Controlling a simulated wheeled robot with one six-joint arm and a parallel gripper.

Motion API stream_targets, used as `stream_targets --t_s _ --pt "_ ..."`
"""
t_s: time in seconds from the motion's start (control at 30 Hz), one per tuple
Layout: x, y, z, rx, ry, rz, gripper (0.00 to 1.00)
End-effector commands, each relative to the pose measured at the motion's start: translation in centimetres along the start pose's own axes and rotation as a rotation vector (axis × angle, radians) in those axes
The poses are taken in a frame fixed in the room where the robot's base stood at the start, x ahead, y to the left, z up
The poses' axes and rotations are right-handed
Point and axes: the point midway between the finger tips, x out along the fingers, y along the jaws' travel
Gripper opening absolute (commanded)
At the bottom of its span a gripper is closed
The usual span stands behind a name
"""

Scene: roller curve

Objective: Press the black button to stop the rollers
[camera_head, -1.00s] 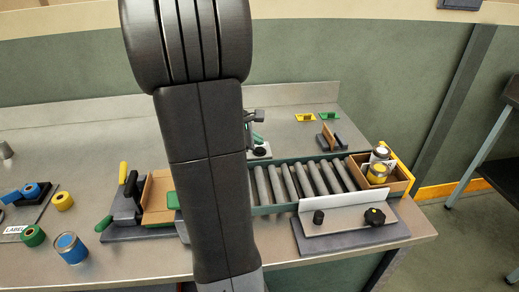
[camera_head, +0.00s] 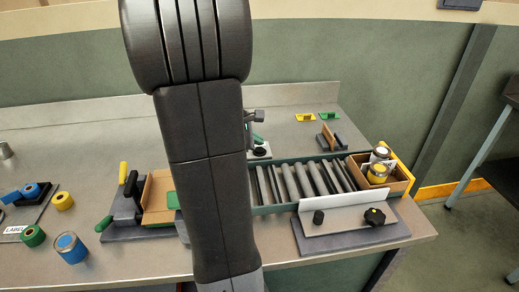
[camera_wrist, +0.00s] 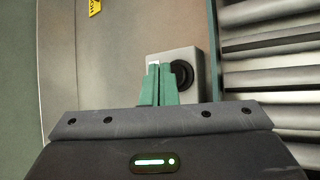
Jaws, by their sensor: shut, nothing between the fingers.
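The black button (camera_wrist: 182,73) sits on a small light-grey box (camera_wrist: 189,53) beside the conveyor. In the head view the button (camera_head: 260,152) shows just right of my arm, below the green fingertips. My gripper (camera_wrist: 158,68) is shut and empty, its green fingers together. In the wrist view the fingertips overlap the box just left of the button and cover its left edge. I cannot tell whether they touch the box. The grey rollers (camera_head: 300,181) run from behind my arm towards the right.
At the rollers' right end a cardboard box (camera_head: 398,184) holds cans. A pale plate with black knobs (camera_head: 346,219) stands in front. A wooden block on a dark stand (camera_head: 328,137) and yellow and green pieces (camera_head: 306,117) lie behind. Cans and tape rolls are at the left.

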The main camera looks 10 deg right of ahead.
Motion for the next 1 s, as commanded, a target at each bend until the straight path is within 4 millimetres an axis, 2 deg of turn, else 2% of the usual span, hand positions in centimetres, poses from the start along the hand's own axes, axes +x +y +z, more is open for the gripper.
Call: stream_targets --t_s 1.0 --pt "0.78 -0.57 -0.57 0.0 0.0 0.0 0.0"
